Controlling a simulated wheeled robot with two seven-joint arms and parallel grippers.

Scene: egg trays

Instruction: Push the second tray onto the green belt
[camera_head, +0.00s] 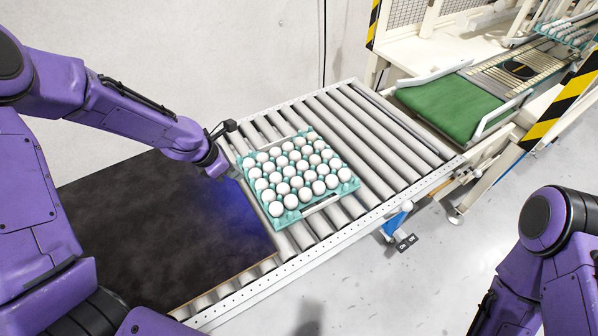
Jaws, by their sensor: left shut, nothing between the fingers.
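A teal egg tray (350,184) full of white eggs sits on the grey roller conveyor (395,147), near its left part. My left gripper (236,173) is at the tray's left edge, low and close to it; I cannot tell whether it touches. It is shut with no egg or tray in it. The green belt (450,105) lies beyond the conveyor's far right end. Another tray with eggs (567,32) is at the top right, on the machine past the green belt. My right arm shows at the lower right, but its gripper is out of view.
A dark board (150,230) lies left of the tray, over the conveyor's near end. The rollers between the tray and the green belt are clear. Yellow-black striped posts (560,105) and a white machine frame stand at the right. A blue-handled part (396,222) hangs off the conveyor's front side.

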